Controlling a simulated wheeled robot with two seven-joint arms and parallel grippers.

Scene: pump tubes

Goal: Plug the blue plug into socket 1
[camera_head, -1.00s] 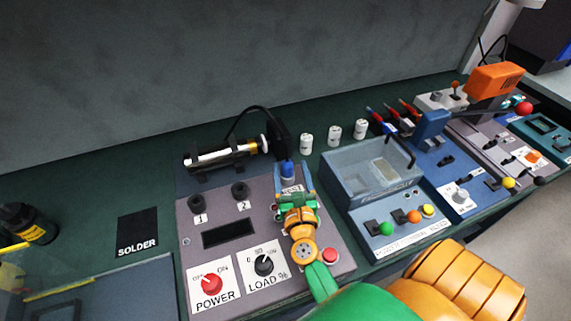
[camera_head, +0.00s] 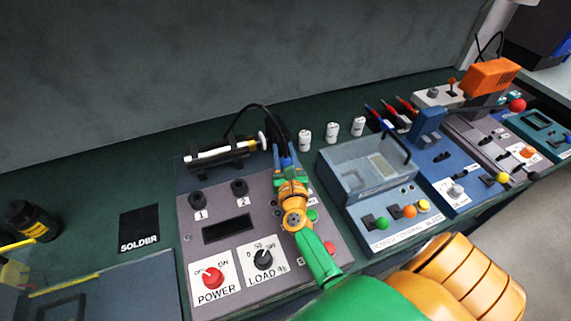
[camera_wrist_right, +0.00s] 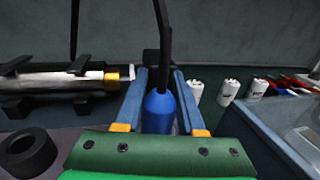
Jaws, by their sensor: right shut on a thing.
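The blue plug (camera_wrist_right: 158,112) stands between the two fingers of my right gripper (camera_wrist_right: 159,85) in the right wrist view, with a black cable rising from it. In the head view my right gripper (camera_head: 288,170) is shut on the plug (camera_head: 286,162), behind the panel's upper right part. Socket 1 (camera_head: 198,199) is a black round socket at the panel's upper left, to the left of the gripper. Socket 2 (camera_head: 239,187) lies between them. A black round socket (camera_wrist_right: 28,152) shows at the lower left of the wrist view. My left gripper is not in view.
The pump tube (camera_head: 220,154) lies in black holders behind the sockets. The grey panel has a red power knob (camera_head: 213,277) and a load knob (camera_head: 263,259). White canisters (camera_head: 332,132) and a blue bath (camera_head: 368,166) stand to the right. A solder mat (camera_head: 139,228) lies left.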

